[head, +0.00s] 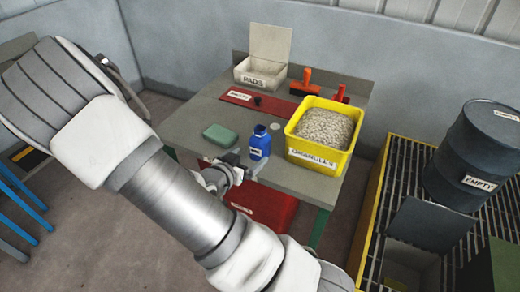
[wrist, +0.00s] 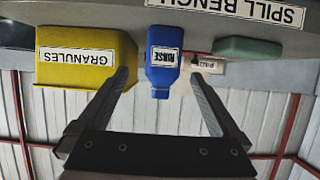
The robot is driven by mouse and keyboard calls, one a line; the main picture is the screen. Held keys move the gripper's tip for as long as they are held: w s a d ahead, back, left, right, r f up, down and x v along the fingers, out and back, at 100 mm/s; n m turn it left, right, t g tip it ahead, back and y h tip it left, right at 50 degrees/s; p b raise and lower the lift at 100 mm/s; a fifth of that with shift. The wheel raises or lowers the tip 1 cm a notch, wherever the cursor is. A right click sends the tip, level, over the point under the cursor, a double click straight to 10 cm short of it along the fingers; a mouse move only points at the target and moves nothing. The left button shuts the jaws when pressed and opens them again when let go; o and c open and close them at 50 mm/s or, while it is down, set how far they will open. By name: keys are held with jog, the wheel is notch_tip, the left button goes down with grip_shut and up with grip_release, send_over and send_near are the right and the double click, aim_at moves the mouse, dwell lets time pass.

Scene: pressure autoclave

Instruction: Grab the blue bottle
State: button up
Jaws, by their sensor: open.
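The blue bottle (head: 260,143) stands upright near the front edge of the grey bench (head: 205,112), left of the yellow granules bin. My gripper (head: 245,166) is at the bench's front edge, just in front of the bottle. The fingers are open and hold nothing. The bottle appears beyond the fingertips; I cannot tell the exact gap.
The yellow granules bin (head: 322,137) stands close right of the bottle. A green box (head: 221,135) lies to its left. Behind are a red mat (head: 262,102), a pads box (head: 262,72) and orange-handled tools (head: 307,85). A dark drum (head: 474,158) stands on the grating at right.

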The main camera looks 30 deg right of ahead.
aim_at(260, 144)
jog(key=x, duration=0.4)
jog(key=b+x, duration=0.1)
jog(key=x, duration=0.4)
jog(key=shift+w+d+r+b, duration=0.1)
jog(key=shift+w+d+b, duration=0.15)
jog(key=shift+w, duration=0.2)
jog(key=shift+a, duration=0.1)
jog(key=c, duration=1.4)
